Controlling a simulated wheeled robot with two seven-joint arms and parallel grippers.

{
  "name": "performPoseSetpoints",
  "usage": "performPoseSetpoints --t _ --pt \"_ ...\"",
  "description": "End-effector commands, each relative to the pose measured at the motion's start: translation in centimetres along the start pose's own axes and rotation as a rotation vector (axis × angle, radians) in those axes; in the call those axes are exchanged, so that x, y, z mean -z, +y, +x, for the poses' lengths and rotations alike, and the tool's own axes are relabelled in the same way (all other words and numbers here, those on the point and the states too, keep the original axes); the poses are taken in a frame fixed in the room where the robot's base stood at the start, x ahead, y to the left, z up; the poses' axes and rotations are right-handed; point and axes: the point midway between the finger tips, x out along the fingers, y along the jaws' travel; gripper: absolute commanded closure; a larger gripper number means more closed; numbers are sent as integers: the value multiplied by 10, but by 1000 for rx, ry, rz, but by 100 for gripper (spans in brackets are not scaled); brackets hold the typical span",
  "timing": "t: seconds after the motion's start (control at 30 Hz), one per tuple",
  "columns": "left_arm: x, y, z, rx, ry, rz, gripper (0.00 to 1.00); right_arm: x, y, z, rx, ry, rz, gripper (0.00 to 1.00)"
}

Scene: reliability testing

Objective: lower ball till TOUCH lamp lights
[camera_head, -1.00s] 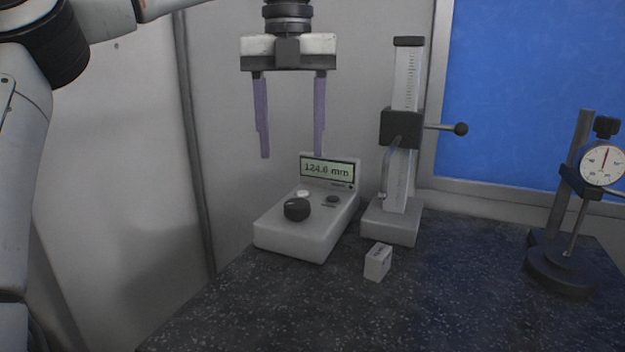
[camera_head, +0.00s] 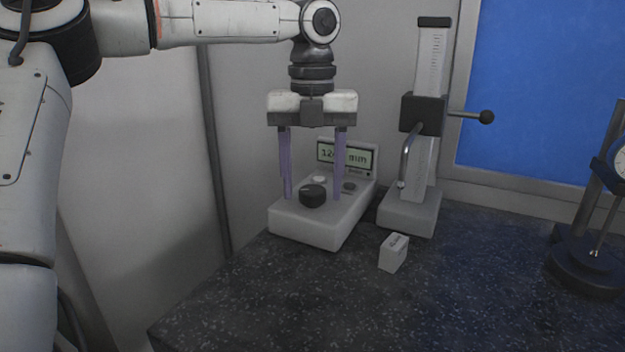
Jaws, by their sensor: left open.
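My left gripper (camera_head: 313,198) is open and points down, its two purple fingers on either side of the black knob (camera_head: 312,195) on the white control box (camera_head: 318,232). I cannot tell whether the fingers touch the knob. The display (camera_head: 359,157) at the back of the box is partly covered by a finger; "12" and "mm" can be read. The TOUCH lamp is too small to make out clearly. Right of the box stands the height gauge (camera_head: 426,100), with a black carriage (camera_head: 422,114), a ball-ended side lever (camera_head: 486,117) and a bent probe (camera_head: 404,160). My right gripper is out of view.
A small white labelled block (camera_head: 393,253) lies on the dark speckled table (camera_head: 330,305) in front of the gauge. A dial indicator stand (camera_head: 583,262) is at the right edge. The table's front middle is clear. A wall with a blue panel (camera_head: 540,90) stands behind.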

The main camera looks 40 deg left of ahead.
Motion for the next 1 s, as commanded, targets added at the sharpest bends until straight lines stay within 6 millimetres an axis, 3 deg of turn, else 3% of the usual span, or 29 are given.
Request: performPoseSetpoints --t 0.17,0.4,0.73,1.0 --pt "0 0 0 0 0 0 47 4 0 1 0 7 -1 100" --pt "0 0 0 0 0 -1 87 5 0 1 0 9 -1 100" --pt "0 0 0 0 1 -43 88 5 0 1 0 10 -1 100" --pt "0 1 0 -2 2 -209 88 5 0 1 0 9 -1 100"
